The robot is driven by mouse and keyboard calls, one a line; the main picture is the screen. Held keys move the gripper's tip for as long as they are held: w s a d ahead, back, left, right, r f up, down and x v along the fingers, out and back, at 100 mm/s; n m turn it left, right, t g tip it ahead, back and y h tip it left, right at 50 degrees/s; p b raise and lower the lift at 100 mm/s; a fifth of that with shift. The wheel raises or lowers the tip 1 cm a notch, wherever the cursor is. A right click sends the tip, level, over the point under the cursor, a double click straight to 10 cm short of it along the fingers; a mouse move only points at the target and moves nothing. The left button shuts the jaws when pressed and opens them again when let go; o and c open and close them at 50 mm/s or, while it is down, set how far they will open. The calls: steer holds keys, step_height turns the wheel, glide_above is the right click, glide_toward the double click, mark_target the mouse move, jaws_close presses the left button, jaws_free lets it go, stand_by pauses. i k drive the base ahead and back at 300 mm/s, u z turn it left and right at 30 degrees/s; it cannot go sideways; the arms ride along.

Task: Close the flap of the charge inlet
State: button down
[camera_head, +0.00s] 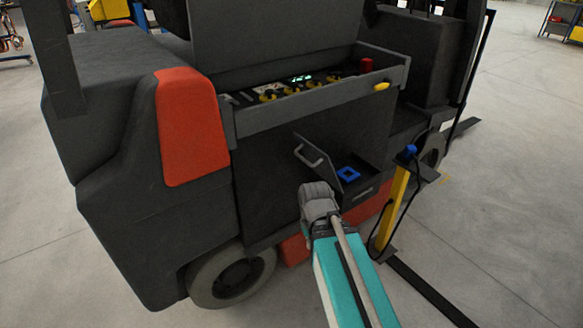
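The flap (325,166) of the charge inlet stands open on the side of the dark grey truck, a dark panel swung outward with a pale bar handle (308,155). To its right is the blue charge inlet (348,174) in a dark recess, uncovered. My arm reaches in from the bottom, and its grey end, with my gripper (318,194), is just below the flap in the picture. I cannot tell whether it touches the flap. The fingers cannot be made out, so their opening does not show.
A yellow post (393,207) with a blue plug (410,150) on top and a black cable stands right of the inlet, close to my arm. Clear floor (500,180) lies to the right.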

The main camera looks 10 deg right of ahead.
mark_target(319, 162)
steer(key=u, duration=0.2)
steer(key=k, duration=1.2)
steer(key=z, duration=0.6)
steer(key=i, duration=1)
steer(key=u, duration=0.1)
